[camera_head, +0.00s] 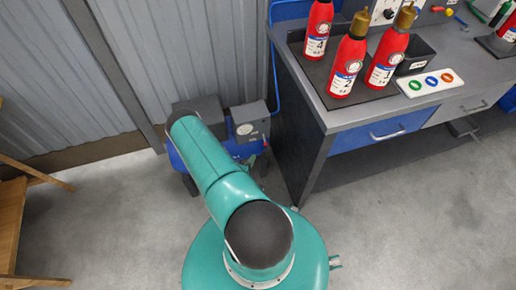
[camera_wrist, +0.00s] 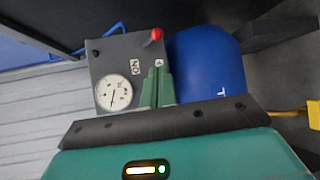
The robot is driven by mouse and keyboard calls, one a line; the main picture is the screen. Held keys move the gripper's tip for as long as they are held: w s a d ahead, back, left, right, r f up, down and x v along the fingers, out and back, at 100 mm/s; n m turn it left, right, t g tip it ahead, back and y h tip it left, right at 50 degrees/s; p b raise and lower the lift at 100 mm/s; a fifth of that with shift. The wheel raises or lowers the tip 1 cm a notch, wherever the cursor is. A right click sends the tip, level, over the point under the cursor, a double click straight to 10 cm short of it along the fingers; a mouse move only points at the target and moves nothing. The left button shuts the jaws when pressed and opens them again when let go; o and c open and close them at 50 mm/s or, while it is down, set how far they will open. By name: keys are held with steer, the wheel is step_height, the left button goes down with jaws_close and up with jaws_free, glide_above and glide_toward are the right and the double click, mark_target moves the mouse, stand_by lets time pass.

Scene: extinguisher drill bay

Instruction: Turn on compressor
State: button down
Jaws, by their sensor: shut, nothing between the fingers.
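The compressor has a blue tank (camera_wrist: 208,65) and a grey control box (camera_wrist: 110,50) with a round white gauge (camera_wrist: 116,92). A red-tipped lever (camera_wrist: 154,36) sits at the box's upper edge in the wrist view. An ON label (camera_wrist: 135,69) and a second, partly covered label are on the box face. My gripper (camera_wrist: 157,72) is shut and empty, its green fingers in front of the box, below the red tip in the picture. Contact cannot be told.
A corrugated wall (camera_head: 170,50) is behind. A wooden frame (camera_head: 12,225) is at the left. Floor at lower right is clear.

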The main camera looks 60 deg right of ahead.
steer(key=x, duration=1)
steer(key=shift+s+a+r+n+g+y, duration=0.1)
steer(key=shift+a+r+n+g+y, duration=0.1)
steer(key=shift+r+n+g+y, duration=0.45)
stand_by(0.5)
step_height(320, 180, up, 2)
steer(key=n+g+y, duration=0.1)
steer(key=y, duration=0.1)
steer(key=n+g+y, duration=0.1)
steer(key=y, duration=0.2)
steer(key=shift+s+r+n+g+y, duration=0.15)
steer(key=shift+r+n+g+y, duration=0.1)
steer(key=shift+n+g, duration=0.1)
steer(key=shift+r, duration=0.15)
steer(key=shift+r, duration=0.7)
steer(key=shift+r, duration=0.1)
